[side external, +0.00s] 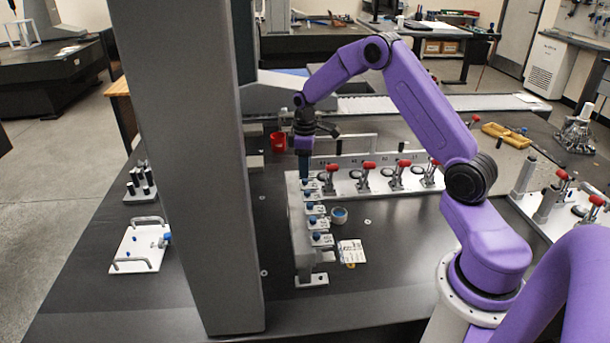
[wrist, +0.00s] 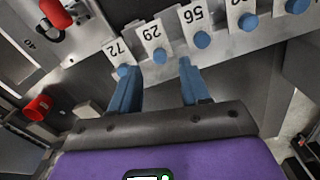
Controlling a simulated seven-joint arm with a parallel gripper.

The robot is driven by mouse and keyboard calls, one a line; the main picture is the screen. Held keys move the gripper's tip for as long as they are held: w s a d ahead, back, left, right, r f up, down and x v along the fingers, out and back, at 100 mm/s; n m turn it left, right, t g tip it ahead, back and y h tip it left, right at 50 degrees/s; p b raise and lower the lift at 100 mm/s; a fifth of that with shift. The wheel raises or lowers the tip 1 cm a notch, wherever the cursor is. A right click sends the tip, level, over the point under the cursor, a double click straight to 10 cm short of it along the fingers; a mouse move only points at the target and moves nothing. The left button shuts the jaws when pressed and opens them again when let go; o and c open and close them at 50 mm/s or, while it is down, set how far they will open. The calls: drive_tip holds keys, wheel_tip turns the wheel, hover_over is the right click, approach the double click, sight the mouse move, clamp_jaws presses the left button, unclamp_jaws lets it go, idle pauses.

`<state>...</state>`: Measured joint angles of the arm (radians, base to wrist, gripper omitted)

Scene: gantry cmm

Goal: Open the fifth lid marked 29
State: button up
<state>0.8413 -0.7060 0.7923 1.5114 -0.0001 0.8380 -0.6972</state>
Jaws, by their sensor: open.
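A row of small white lids with blue knobs runs along a grey rail (side external: 300,240) in the side view. In the wrist view the lid marked 29 (wrist: 152,36) has its blue knob (wrist: 160,56) just beyond and between my fingertips. It sits between the lid marked 72 (wrist: 115,49) and the lid marked 56 (wrist: 192,15). These lids look closed. My gripper (wrist: 158,68) is open and empty, its blue fingers pointing at the row; whether they touch the knob I cannot tell. In the side view my gripper (side external: 304,179) is at the rail's far end.
A rail with red-handled clamps (side external: 366,177) stands close to the right of my gripper. A red cup (side external: 278,141) is behind, and a small blue-topped pot (side external: 339,215) stands right of the lids. A thick grey column (side external: 185,150) rises at the left. The dark table is clear at centre front.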

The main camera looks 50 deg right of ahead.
sight(305, 180)
drive_tip(key=shift+f, duration=1.8)
clamp_jaws()
drive_tip(key=shift+w+a, duration=1.55)
unclamp_jaws()
drive_tip(key=shift+r, duration=0.1)
